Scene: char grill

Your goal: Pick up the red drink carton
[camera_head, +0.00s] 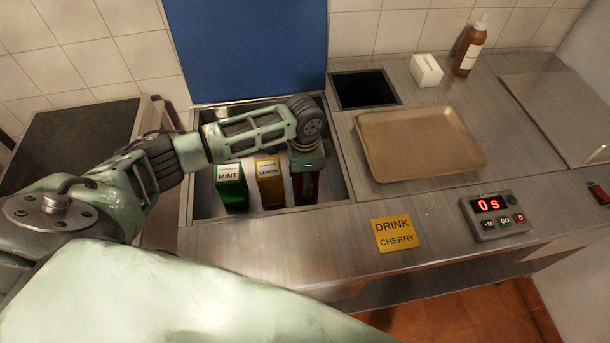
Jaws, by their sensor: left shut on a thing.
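The red drink carton (306,189) stands in the recessed metal bin, at the right end of a row of cartons. My left gripper (307,165) reaches down over it from above and is shut on its upper part. The gripper and wrist hide the carton's top and label. A yellow carton marked LEMON (270,187) stands just left of it, and a green carton marked MINT (231,190) stands further left. My right gripper is not in view.
A tan tray (420,142) lies on the counter to the right. A timer box (494,214) and a yellow DRINK CHERRY sign (394,234) are near the front edge. A white box (426,70) and a brown bottle (470,46) stand at the back. The bin's walls surround the cartons.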

